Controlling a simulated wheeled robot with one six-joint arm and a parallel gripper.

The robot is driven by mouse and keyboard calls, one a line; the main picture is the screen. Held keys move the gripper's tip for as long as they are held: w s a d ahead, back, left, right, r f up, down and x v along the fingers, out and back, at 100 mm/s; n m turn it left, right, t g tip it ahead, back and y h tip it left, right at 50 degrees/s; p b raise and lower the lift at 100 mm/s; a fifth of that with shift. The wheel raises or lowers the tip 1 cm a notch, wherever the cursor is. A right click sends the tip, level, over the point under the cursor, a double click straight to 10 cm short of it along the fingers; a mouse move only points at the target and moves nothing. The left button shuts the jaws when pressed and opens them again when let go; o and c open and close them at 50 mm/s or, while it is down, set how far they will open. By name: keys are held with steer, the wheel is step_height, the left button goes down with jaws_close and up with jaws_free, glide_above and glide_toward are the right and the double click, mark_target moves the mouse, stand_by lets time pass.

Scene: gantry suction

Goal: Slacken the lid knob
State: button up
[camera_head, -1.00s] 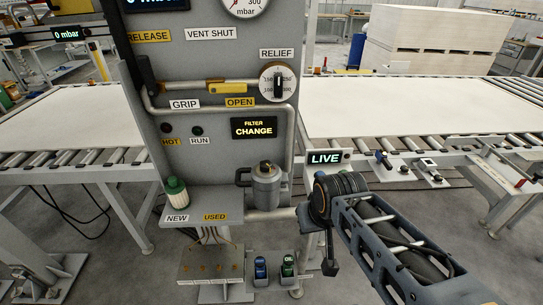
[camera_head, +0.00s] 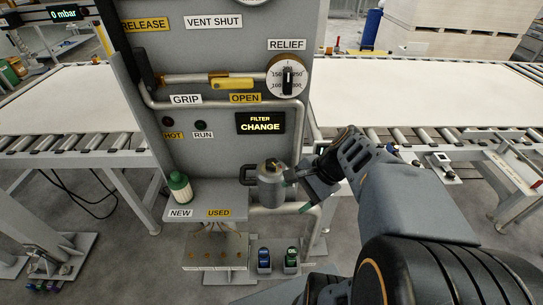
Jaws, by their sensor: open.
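I cannot tell whether a fingertip touches the canister. My arm comes in from the lower right and hides part of the conveyor.
A green-capped filter (camera_head: 180,187) stands on the shelf (camera_head: 232,201) above the NEW label. A yellow valve handle (camera_head: 233,84) and the relief dial (camera_head: 287,77) are higher on the panel. Blue (camera_head: 264,259) and green (camera_head: 291,259) containers stand below.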

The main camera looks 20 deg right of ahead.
mark_target(272, 162)
steer(key=w+d+r+m+t+y+p, duration=0.2)
steer(key=w+d+r+m+t+y, duration=0.15)
steer(key=d+r+m+t, duration=0.55)
steer(key=w+a+f+m+g, duration=0.1)
steer(key=w+a+f, duration=0.1)
steer(key=a, duration=0.1)
steer(key=w+a+f+g, duration=0.1)
steer(key=w+a+f, duration=0.2)
steer(key=a, duration=0.1)
steer(key=w+a+f+m+p, duration=0.1)
steer(key=w+a+f, duration=0.1)
steer(key=a, duration=0.2)
steer(key=shift+w+f+m+g+y, duration=0.2)
steer(key=shift+f+m+g+y, duration=0.1)
steer(key=shift+f+g+y, duration=0.1)
steer(key=shift+c, duration=0.2)
steer(key=shift+r, duration=0.1)
steer(key=c, duration=0.9)
